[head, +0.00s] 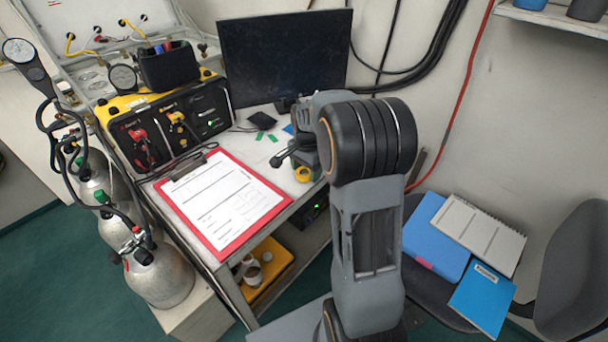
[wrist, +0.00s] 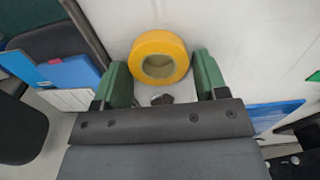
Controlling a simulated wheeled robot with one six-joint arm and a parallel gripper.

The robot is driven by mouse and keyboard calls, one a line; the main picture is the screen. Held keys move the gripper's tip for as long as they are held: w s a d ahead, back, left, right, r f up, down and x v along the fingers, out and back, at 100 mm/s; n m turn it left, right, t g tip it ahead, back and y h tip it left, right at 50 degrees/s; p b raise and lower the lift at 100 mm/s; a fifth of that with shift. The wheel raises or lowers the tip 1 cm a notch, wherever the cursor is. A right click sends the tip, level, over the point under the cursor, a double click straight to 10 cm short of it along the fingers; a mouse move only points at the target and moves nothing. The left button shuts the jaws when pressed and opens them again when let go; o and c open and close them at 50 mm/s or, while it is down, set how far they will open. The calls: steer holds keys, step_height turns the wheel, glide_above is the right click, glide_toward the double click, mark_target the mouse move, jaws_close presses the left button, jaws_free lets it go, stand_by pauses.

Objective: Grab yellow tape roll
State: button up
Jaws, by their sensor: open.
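The yellow tape roll (head: 303,174) is on the desk near its front edge, right of the red clipboard and partly hidden by my arm. In the wrist view the tape roll (wrist: 160,56) appears as a thick yellow ring with its hole facing the camera. My gripper (wrist: 161,66) is open, with one green finger to the left of the roll and one to the right. White surface shows between the roll and each finger, so neither seems to touch it. How far the fingertips reach along the roll is unclear. In the head view my arm hides most of the gripper.
A red clipboard (head: 228,197) with a paper form lies on the desk (head: 208,240). A yellow-black air panel (head: 172,125) and a dark monitor (head: 283,60) stand behind. Blue folders (head: 437,240) lie on a chair at right. Gas cylinders (head: 160,275) stand left.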

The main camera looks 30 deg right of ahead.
steer(key=c, duration=0.7)
steer(key=shift+r, duration=0.1)
